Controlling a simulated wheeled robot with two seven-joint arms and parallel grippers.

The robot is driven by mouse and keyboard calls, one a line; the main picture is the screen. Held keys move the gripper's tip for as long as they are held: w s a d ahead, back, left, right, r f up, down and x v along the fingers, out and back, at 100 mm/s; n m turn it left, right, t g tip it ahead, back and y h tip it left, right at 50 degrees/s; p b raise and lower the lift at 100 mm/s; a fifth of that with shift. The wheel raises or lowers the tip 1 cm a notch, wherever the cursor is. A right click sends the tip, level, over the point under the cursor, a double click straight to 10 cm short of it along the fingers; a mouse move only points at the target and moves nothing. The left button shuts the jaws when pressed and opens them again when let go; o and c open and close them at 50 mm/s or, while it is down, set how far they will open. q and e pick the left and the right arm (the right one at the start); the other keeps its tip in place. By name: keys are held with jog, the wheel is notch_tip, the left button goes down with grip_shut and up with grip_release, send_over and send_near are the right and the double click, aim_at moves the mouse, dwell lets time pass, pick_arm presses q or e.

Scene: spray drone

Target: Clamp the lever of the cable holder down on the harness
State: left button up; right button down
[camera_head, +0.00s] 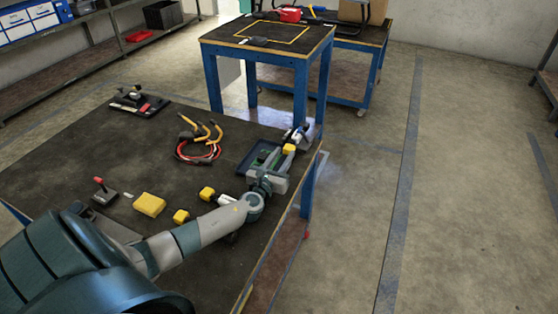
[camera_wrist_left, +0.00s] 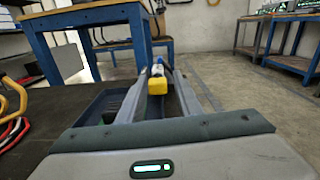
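The harness (camera_head: 200,145), a loose coil of red, black and yellow cables, lies on the dark table; its edge shows at the left of the left wrist view (camera_wrist_left: 12,115). A small device with a red-knobbed lever (camera_head: 101,184) stands near the table's left side, its lever raised. A black base with dark knobs and a red patch (camera_head: 138,104) lies farther back. I cannot tell for sure which is the cable holder. My left gripper (camera_head: 279,158) is at the table's right edge, away from both, fingers apart. A yellow-ended object (camera_wrist_left: 157,84) shows between or beyond the fingertips. My right gripper is out of view.
A blue tray (camera_head: 258,156) lies beside my left gripper. Yellow blocks (camera_head: 149,204) sit along the table's front. A second blue-legged table (camera_head: 270,38) stands behind. The floor to the right is open.

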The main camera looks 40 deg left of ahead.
pick_arm(q)
jog(key=shift+v, duration=1.55)
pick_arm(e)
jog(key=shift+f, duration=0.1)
